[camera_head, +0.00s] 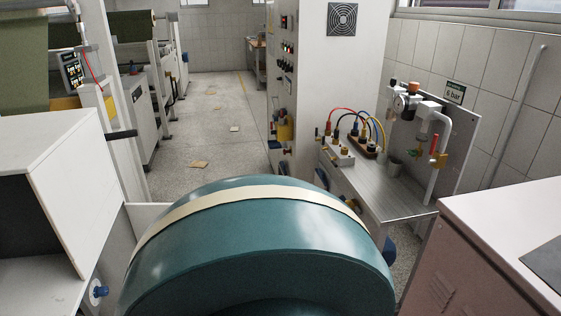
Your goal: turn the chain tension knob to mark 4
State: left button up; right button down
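I cannot make out a chain tension knob with a numbered scale, and no mark 4 is legible. A small blue and white round fitting (98,291) sits low at the left, below the white box-shaped housing; I cannot tell if it is the knob. Neither of my grippers is in view.
A large teal rounded cover (330,228) with a cream band fills the bottom middle. A white-topped cabinet (490,215) is at the right. Open floor (225,105) lies beyond, with scraps.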

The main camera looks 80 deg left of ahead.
aim_at(98, 291)
jog(key=j+z, duration=0.1)
jog(key=z, duration=0.55)
jog(key=j+z, duration=0.1)
jog(key=z, duration=0.55)
jog(key=j+z, duration=0.15)
jog(key=z, duration=1.15)
jog(key=k+j+z, duration=0.1)
jog(key=z, duration=0.55)
jog(key=k+z, duration=0.1)
jog(key=z, duration=1.15)
jog(key=k+l+z, duration=0.1)
jog(key=z, duration=0.55)
jog(key=k+l+z, duration=0.1)
jog(key=z, duration=0.35)
jog(key=l+z, duration=0.1)
jog(key=z, duration=0.35)
jog(key=l+z, duration=0.2)
jog(key=z, duration=0.25)
jog(key=k+l+z, duration=0.1)
jog(key=z, duration=0.3)
jog(key=i+z, duration=0.1)
jog(key=z, duration=0.35)
jog(key=i+z, duration=0.1)
jog(key=z, duration=0.35)
jog(key=j+z, duration=0.1)
jog(key=z, duration=0.3)
jog(key=i+j+z, duration=0.1)
jog(key=z, duration=0.35)
